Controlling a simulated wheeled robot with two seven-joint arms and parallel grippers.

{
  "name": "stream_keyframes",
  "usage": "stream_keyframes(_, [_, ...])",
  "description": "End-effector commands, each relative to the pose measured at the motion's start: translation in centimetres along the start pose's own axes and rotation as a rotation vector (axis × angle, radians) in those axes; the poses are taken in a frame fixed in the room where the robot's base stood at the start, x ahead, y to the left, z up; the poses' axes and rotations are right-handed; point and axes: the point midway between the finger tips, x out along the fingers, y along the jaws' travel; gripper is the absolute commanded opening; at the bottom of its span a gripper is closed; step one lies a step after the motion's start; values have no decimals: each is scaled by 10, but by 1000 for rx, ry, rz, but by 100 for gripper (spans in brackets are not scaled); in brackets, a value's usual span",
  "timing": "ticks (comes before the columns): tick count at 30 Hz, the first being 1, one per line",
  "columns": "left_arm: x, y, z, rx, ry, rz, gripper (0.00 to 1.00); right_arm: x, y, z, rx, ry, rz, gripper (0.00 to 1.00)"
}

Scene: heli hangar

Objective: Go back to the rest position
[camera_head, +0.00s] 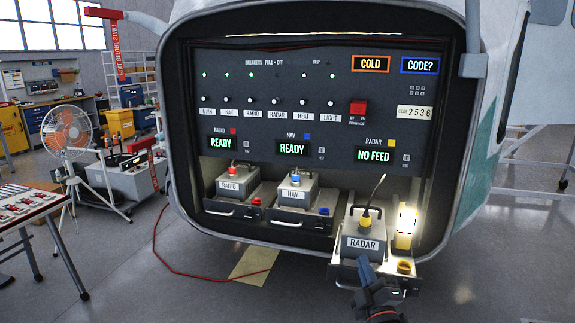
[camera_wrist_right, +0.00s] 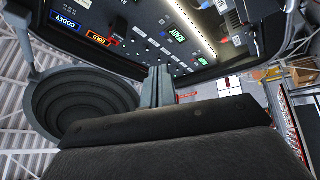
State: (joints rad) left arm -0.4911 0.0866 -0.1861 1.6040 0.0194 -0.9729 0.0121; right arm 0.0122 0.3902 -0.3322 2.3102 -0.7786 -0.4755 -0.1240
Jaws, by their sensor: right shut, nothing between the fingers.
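My right gripper (camera_head: 364,264) is at the bottom of the head view, just in front of the grey RADAR box (camera_head: 362,243). Its fingers are together with nothing between them; whether it touches the box or its tray I cannot tell. The shut fingers also show in the right wrist view (camera_wrist_right: 160,84), pointing towards the panel. The RADAR box sits on a pulled-out tray, with a yellow plug (camera_head: 366,221) and a dark cable end standing up from its top. My left gripper is not in view.
The avionics panel (camera_head: 290,125) shows READY for RADIO and NAV, NO FEED for RADAR. The RADIO box (camera_head: 233,186) and NAV box (camera_head: 297,191) sit in the bay. A yellow cap (camera_head: 404,267) is beside RADAR. A table (camera_head: 30,208) and fan (camera_head: 68,128) stand left.

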Motion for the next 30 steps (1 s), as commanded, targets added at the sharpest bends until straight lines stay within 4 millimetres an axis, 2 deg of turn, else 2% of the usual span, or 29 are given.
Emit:
stream_keyframes(1, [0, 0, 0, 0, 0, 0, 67, -15, -13, 15, 64, -82, -41, 0])
stream_keyframes(6, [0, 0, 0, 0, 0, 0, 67, -71, -57, 62, 263, -360, -187, 0])
stream_keyframes(8, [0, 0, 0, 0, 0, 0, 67, -95, -74, 75, 328, -458, -244, 0])
stream_keyframes(13, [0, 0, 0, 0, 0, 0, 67, -174, -119, 102, 496, -737, -414, 0])
stream_keyframes(18, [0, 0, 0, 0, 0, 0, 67, -258, -154, 109, 629, -988, -586, 0])
stream_keyframes(21, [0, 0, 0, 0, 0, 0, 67, -294, -164, 107, 678, -1089, -660, 0])
stream_keyframes(30, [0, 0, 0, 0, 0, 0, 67, -368, -180, 95, 766, -1287, -817, 0])
